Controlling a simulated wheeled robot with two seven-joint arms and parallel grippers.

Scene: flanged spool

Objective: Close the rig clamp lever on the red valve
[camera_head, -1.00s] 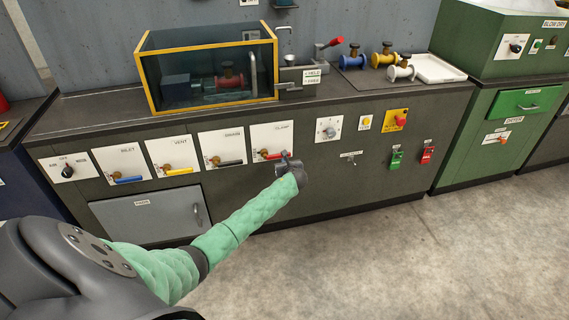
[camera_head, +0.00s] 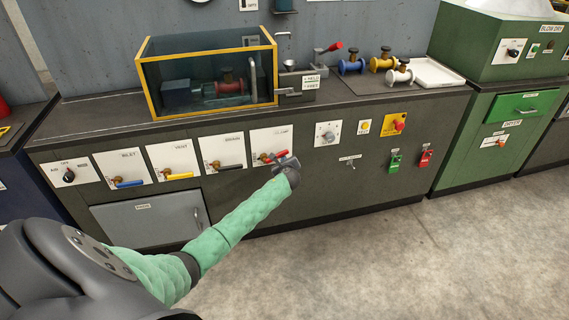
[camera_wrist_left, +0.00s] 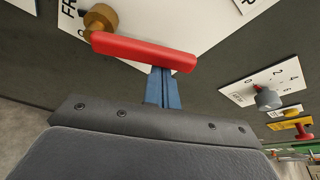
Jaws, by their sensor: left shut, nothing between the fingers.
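The red valve lever (camera_head: 275,156) sits on a white panel (camera_head: 262,137) at the right end of a row of valve panels on the cabinet front. In the left wrist view, its red handle (camera_wrist_left: 145,52) runs from a brass hub (camera_wrist_left: 100,18) out to the right, tilted slightly. My left gripper (camera_head: 287,162) is at the handle's free end. In the left wrist view, its blue fingers (camera_wrist_left: 162,78) are shut and empty, with their tips at the handle's edge; I cannot tell whether they touch. My right gripper is not in view.
Blue (camera_head: 128,183), yellow (camera_head: 180,176) and black (camera_head: 232,166) levers line up to the left. A grey knob (camera_head: 327,136) and a red knob on yellow (camera_head: 398,125) are to the right. A tank (camera_head: 208,75) and a red-handled clamp (camera_head: 330,49) stand on top. The floor in front is clear.

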